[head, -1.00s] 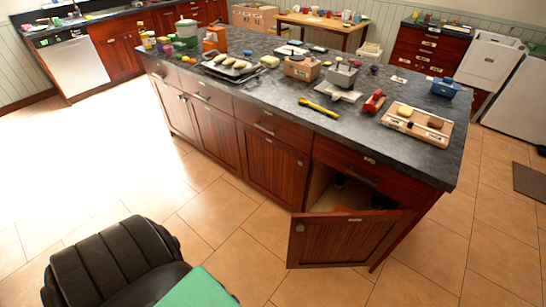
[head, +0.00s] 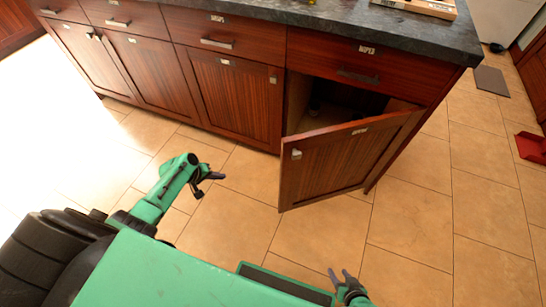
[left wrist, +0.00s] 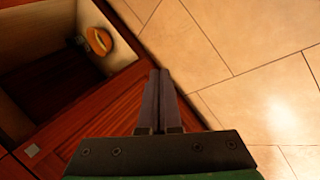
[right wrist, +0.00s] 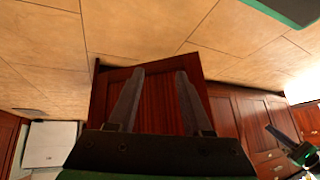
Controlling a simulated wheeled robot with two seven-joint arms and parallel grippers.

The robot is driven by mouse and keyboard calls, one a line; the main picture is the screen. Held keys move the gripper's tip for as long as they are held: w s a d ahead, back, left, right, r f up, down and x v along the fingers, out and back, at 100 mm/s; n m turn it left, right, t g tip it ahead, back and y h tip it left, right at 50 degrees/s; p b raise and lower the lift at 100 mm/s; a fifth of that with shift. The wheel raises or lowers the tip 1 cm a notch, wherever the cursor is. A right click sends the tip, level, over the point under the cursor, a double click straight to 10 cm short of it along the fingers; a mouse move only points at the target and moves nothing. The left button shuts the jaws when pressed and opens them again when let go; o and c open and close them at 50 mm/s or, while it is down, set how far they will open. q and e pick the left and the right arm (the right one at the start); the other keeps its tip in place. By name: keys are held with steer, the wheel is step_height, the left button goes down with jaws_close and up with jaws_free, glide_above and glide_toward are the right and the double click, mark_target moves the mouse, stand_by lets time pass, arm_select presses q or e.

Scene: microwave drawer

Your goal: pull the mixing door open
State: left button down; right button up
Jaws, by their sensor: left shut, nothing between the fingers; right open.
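The mixing door (head: 335,165) is a dark red wooden panel at the island's right end. It stands partly open, swung outward, with its hinge side on the right and a small pale knob (head: 296,154) at its free left edge. A label sits on its top edge, too small to read. My left gripper (head: 209,184) is shut and empty, left of the door and apart from it. The left wrist view shows the door (left wrist: 105,115) beyond its fingers. My right gripper (head: 340,276) is open and empty, low in front of the door, which also shows in the right wrist view (right wrist: 158,100).
The dark cabinet interior shows behind the door, with an orange-brown round item (left wrist: 99,41) inside. Closed drawers and doors (head: 228,95) run along the island to the left. The tiled floor (head: 420,230) is clear around the door. A red object (head: 531,147) lies at far right.

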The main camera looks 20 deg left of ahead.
arm_select(q)
steer(key=w+d+r+t+h+b, duration=0.35)
steer(key=w+r+h+b, duration=0.25)
steer(key=w+b, duration=0.7)
steer(key=s+d+r+m+g+h+b, duration=0.2)
steer(key=d+r+h+b, duration=0.1)
steer(key=r+b, duration=0.3)
steer(key=s+d+r+m+g+h+b, duration=0.1)
steer(key=s+d+r+m+h+b, duration=0.2)
steer(key=r, duration=0.5)
steer(key=w+d+b, duration=0.1)
steer(key=d+b, duration=0.3)
steer(key=d, duration=0.7)
steer(key=shift+f+h, duration=0.15)
steer(key=shift+h, duration=0.15)
arm_select(e)
steer(key=w+a+f+m+t+y, duration=0.1)
steer(key=w+a+f+t+y, duration=0.2)
steer(key=w+a+f+t, duration=0.2)
steer(key=w+a+f, duration=0.2)
steer(key=a+f, duration=0.2)
steer(key=a, duration=0.1)
steer(key=shift+f+y, duration=0.3)
steer(key=shift+y, duration=0.1)
steer(key=shift+s, duration=0.1)
